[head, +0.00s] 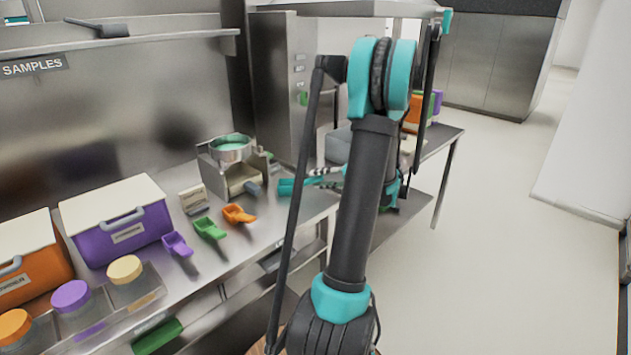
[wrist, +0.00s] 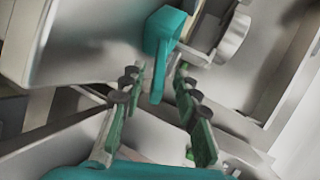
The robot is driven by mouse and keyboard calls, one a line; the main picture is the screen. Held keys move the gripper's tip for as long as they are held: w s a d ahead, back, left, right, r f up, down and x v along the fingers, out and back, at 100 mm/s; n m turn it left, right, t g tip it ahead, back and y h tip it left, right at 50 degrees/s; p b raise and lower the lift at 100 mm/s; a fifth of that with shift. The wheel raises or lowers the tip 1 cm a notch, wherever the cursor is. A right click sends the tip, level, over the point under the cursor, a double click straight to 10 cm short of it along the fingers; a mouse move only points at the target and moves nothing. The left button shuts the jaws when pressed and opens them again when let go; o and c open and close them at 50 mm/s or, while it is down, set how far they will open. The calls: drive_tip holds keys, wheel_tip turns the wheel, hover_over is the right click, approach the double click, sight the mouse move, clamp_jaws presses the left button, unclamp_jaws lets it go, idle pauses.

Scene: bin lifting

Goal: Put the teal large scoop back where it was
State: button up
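The teal large scoop (head: 297,187) is near the front of the steel counter, right of the orange scoop, in the head view. In the wrist view the teal scoop (wrist: 168,32) is ahead of my gripper (wrist: 160,72), with its handle pointing back between the fingers. I see gaps on both sides of the handle, so the fingers are open around it without gripping. In the head view my gripper (head: 322,178) comes from the right and is partly hidden by my arm. I cannot tell if the scoop touches the counter.
Orange (head: 238,214), green (head: 209,228) and purple (head: 177,244) scoops lie along the counter. A metal stand with a bowl (head: 232,150) is behind. A purple bin (head: 120,225), an orange bin (head: 32,265) and lidded jars (head: 70,296) are left. Open floor lies right.

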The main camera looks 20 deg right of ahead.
drive_tip(key=v, duration=1)
drive_tip(key=shift+c, duration=0.6)
idle(1.4)
